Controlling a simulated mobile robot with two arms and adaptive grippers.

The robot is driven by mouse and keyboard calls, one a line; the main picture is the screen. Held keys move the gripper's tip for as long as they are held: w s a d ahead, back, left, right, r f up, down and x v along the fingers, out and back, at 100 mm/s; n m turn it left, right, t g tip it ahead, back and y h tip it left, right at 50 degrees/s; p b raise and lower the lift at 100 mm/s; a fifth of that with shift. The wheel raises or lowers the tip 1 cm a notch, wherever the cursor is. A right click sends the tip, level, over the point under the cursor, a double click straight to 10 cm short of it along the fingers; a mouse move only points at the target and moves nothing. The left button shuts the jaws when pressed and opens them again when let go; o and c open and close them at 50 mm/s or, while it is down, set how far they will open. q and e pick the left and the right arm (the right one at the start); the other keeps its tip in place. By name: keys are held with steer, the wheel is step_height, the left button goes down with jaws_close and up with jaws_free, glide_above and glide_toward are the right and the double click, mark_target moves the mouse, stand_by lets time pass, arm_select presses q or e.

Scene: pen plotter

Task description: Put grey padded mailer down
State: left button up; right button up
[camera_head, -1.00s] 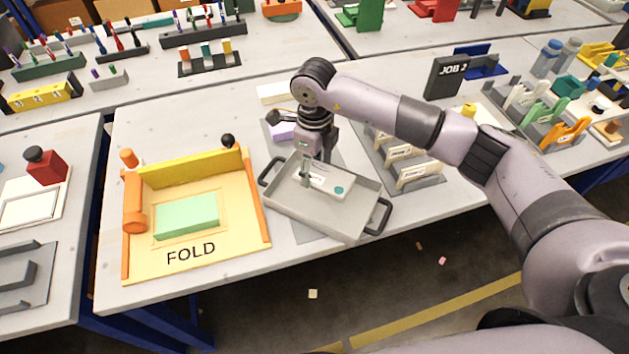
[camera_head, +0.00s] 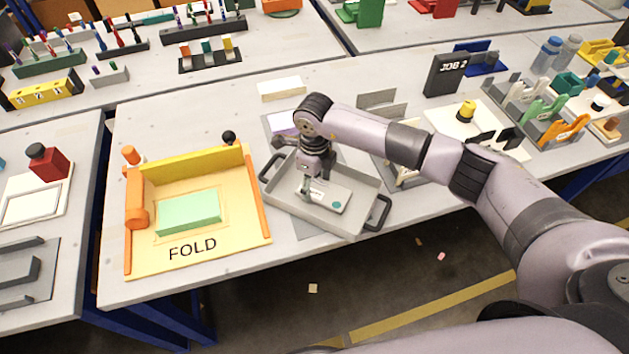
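The grey padded mailer (camera_head: 329,193) is a flat pale piece with a teal dot near its right end. It lies low inside the grey tray (camera_head: 285,207), at or very near the tray floor; I cannot tell whether it touches. My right gripper (camera_head: 309,194) points down at the mailer's left part and appears shut on it. The fingers partly cover that end, and the exact contact is small. My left gripper is not in view.
Left of the tray is a yellow FOLD board (camera_head: 225,243) with a green block (camera_head: 188,212). Grey racks (camera_head: 408,178) stand behind right, with a JOB 2 sign (camera_head: 446,75) beyond. The table's front edge is close to the tray.

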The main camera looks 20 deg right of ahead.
mark_target(314, 187)
steer(key=o, duration=0.4)
steer(key=shift+o, duration=0.2)
steer(key=shift+r, duration=0.1)
steer(key=shift+r, duration=0.2)
step_height(314, 187, up, 12)
steer(key=b, duration=0.2)
steer(key=shift+f, duration=0.15)
